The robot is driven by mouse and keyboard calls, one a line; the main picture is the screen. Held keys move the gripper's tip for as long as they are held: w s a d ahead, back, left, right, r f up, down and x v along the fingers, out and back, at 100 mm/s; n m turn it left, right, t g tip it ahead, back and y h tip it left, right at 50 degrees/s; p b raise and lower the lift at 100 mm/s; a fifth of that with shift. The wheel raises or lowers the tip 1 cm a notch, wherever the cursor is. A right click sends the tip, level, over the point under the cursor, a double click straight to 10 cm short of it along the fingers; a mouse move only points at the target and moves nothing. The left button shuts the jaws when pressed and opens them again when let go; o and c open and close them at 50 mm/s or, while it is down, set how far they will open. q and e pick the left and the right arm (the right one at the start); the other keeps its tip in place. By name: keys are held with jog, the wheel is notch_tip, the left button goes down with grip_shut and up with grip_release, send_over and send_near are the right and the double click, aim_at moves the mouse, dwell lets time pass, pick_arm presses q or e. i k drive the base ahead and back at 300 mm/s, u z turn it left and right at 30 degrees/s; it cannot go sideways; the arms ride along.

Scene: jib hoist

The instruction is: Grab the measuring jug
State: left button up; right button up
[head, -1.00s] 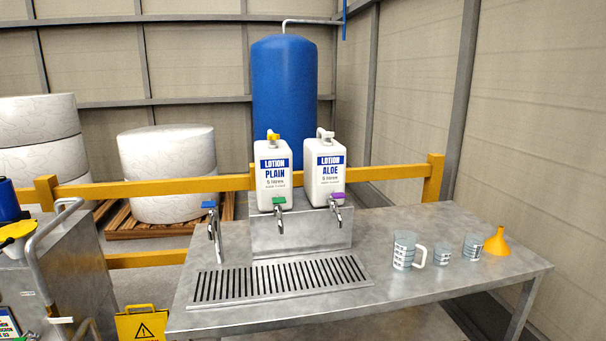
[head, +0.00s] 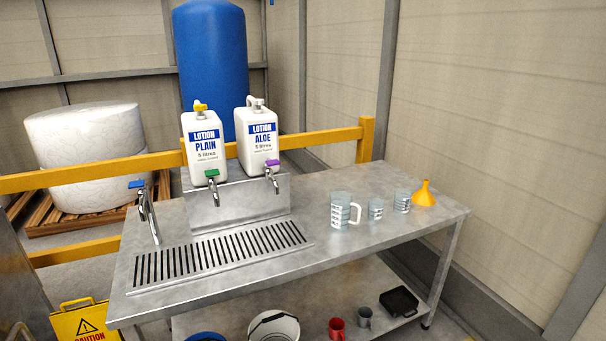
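The measuring jug (head: 341,211) is a clear, grey-tinted vessel with dark markings and a white handle on its right side. It stands upright on the metal table (head: 350,248), right of the drain grate. Two smaller clear cups with markings, one in the middle (head: 375,209) and one further right (head: 402,201), stand to its right. Neither of my grippers shows in the head view, so nothing is seen touching the jug.
Lotion containers, plain (head: 206,150) and aloe (head: 258,142), stand behind the drain grate (head: 222,252). An orange funnel (head: 424,195) is at the right. The lower shelf holds a white bucket (head: 273,327), a red mug (head: 337,328) and a black tray (head: 399,302). A yellow caution sign (head: 84,322) stands front left.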

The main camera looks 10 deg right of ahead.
aim_at(341, 203)
jog(key=k, duration=1.25)
jog(key=z, duration=0.65)
jog(key=i, duration=0.6)
jog(key=z, duration=1.15)
jog(key=i, duration=1.05)
jog(key=z, duration=0.4)
jog(key=i, duration=1.25)
jog(key=u, duration=0.6)
jog(key=i, duration=0.9)
jog(key=u, duration=0.7)
